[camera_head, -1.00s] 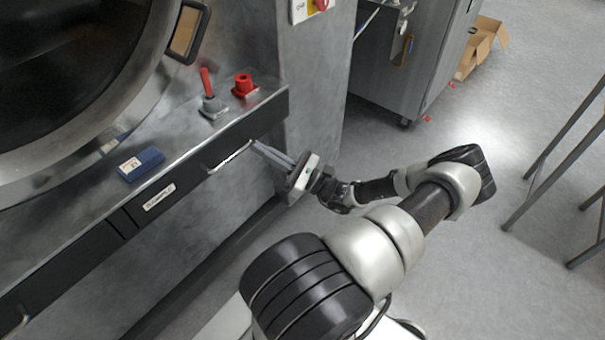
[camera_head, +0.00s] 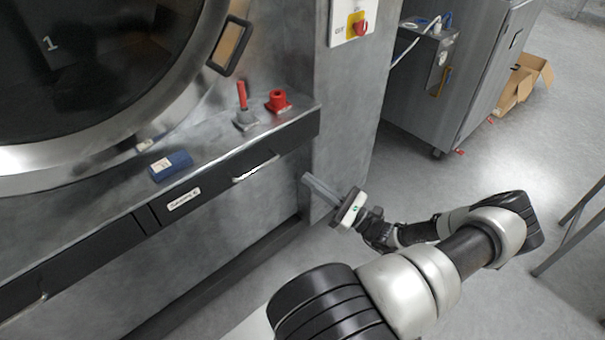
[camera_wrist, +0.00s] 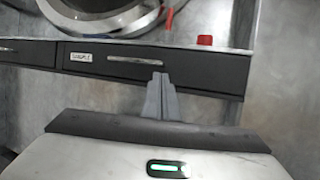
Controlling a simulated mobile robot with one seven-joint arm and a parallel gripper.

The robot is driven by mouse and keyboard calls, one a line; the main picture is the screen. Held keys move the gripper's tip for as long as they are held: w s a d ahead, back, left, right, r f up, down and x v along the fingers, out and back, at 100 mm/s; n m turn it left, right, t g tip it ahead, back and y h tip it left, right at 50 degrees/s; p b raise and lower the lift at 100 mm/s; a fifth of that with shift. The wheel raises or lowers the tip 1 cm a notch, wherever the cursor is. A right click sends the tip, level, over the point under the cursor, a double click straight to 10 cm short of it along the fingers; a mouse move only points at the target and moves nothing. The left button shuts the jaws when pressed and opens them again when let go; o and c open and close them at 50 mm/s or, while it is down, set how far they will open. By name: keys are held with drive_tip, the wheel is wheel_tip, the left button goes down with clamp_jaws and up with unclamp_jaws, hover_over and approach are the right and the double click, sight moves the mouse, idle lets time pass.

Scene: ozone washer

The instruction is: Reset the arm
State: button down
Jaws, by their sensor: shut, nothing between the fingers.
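My gripper (camera_head: 306,178) is shut and empty. In the head view its fingers point left toward the washer front, below and right of a black drawer front (camera_head: 215,190) with a silver handle (camera_head: 255,168). The fingertips look apart from the handle. In the wrist view the closed fingers (camera_wrist: 159,78) stand in the middle, and the handle (camera_wrist: 134,60) shows just beyond and left of the tips. My arm is bent, with the wrist low over the floor at the right of the washer.
The washer's steel ledge holds a blue block (camera_head: 171,165), a red-handled grey part (camera_head: 243,108) and a red part (camera_head: 278,101). A grey cabinet (camera_head: 450,80) and a cardboard box (camera_head: 522,82) stand behind. Table legs (camera_head: 570,228) are at the right.

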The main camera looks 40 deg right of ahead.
drive_tip(key=v, duration=0.6)
